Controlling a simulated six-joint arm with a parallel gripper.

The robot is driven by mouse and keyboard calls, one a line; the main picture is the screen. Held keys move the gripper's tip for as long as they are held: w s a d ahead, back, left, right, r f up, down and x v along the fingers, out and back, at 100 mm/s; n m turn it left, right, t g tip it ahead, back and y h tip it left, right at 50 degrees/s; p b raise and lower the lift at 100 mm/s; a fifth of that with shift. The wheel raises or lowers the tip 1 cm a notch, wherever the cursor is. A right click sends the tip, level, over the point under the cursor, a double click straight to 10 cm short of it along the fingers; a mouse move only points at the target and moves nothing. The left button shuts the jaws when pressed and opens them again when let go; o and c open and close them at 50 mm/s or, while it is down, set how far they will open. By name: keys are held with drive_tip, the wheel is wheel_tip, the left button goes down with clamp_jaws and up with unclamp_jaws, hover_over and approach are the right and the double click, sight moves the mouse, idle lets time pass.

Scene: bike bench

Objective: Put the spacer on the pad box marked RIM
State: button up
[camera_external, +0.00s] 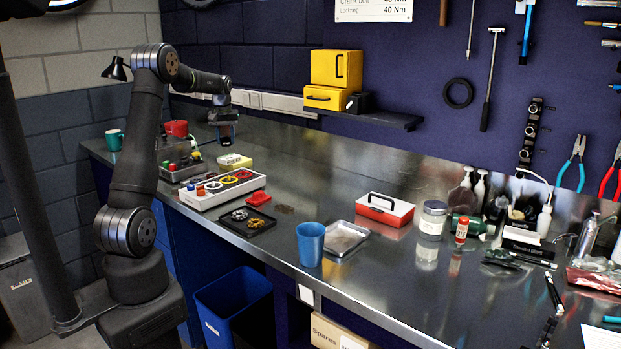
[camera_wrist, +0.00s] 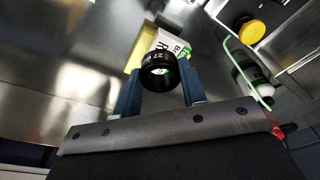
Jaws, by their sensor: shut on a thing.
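In the wrist view the spacer (camera_wrist: 158,59) is a short black ring with pale markings on its side. My gripper (camera_wrist: 160,76) is shut on it, with one blue finger on each side. Behind the spacer is the pad box (camera_wrist: 172,42), white with a green edge and partly readable dark lettering starting with R; a yellow part shows beside it. The spacer hides part of the box. In the external view my gripper (camera_external: 224,132) is above the bench, just over the pad box (camera_external: 232,159); the spacer is too small to make out there.
A grey button box (camera_external: 182,170) stands left of the pad box, with a green cable near it. A white tray (camera_external: 222,190) with coloured rings lies in front. A black parts tray (camera_external: 247,222) and blue cup (camera_external: 310,244) are nearer. The bench right of the box is clear.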

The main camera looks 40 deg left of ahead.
sight(223, 158)
drive_tip(key=a+f, duration=0.1)
drive_tip(key=a, duration=0.2)
drive_tip(key=shift+f, duration=2.4)
drive_tip(key=o, duration=1)
drive_tip(key=shift+f, duration=0.15)
drive_tip(key=r, duration=0.4)
drive_tip(key=s+d+r, duration=0.1)
drive_tip(key=r, duration=0.7)
drive_tip(key=shift+s+d+r, duration=0.15)
drive_tip(key=shift+d, duration=0.05)
